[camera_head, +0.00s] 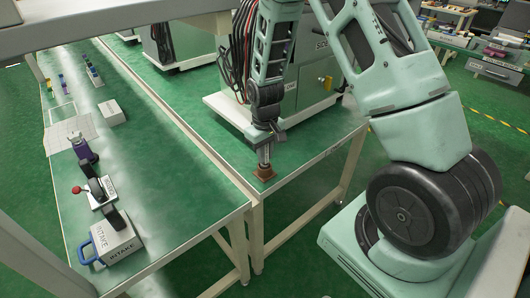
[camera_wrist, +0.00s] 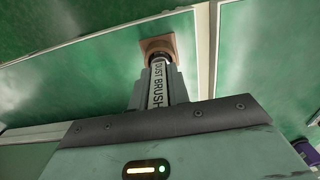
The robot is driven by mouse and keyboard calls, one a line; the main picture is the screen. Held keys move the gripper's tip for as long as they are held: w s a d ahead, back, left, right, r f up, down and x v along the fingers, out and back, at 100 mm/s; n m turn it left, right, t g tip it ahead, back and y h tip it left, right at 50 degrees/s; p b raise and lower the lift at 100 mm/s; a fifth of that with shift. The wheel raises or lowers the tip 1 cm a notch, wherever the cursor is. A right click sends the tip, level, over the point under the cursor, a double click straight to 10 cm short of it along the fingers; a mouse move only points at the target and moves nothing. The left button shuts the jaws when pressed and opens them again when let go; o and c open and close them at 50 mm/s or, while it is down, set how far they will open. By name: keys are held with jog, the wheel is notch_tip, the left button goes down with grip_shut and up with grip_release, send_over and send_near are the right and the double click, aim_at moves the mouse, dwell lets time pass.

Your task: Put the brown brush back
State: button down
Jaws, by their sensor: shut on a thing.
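My gripper (camera_head: 265,152) points down over the near corner of the right-hand green table and is shut on the dust brush. In the wrist view, the brush's pale handle (camera_wrist: 157,88), lettered DUST BRUSH, lies between my fingers. A brown square piece (camera_head: 264,174) is at the lower end of the handle, at the table top; it also shows in the wrist view (camera_wrist: 159,44). I cannot tell whether this brown piece is the brush head or a separate base, or whether it touches the table.
A long green bench (camera_head: 170,190) runs along the left. It carries a white INTAKE box (camera_head: 116,243) with a blue handle, a red-knobbed device (camera_head: 97,190), a purple item (camera_head: 82,148) and a white block (camera_head: 111,113). A grey-green cabinet (camera_head: 312,85) stands behind my gripper.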

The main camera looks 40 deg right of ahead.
jog(key=shift+f, duration=0.1)
jog(key=c, duration=1.3)
grip_release()
notch_tip(320, 180, up, 12)
jog(key=shift+r+b, duration=0.15)
jog(key=shift+b, duration=0.2)
jog(key=s+a+r+t, duration=0.1)
jog(key=s+a+r, duration=0.15)
jog(key=s, duration=0.25)
jog(key=s+a+r+t, duration=0.2)
jog(key=s+a, duration=0.2)
jog(key=s, duration=0.2)
jog(key=s+a+n+g, duration=0.1)
jog(key=s+a+n, duration=0.1)
jog(key=s+a, duration=0.2)
jog(key=s+a+r+n+g, duration=0.1)
jog(key=s+a, duration=0.3)
jog(key=a, duration=0.4)
jog(key=s+a+r+n+g, duration=0.1)
jog(key=s+a+n, duration=0.3)
jog(key=s+a, duration=0.1)
jog(key=shift+a+r+y, duration=0.1)
jog(key=shift+a+y, duration=0.2)
jog(key=shift+a, duration=0.2)
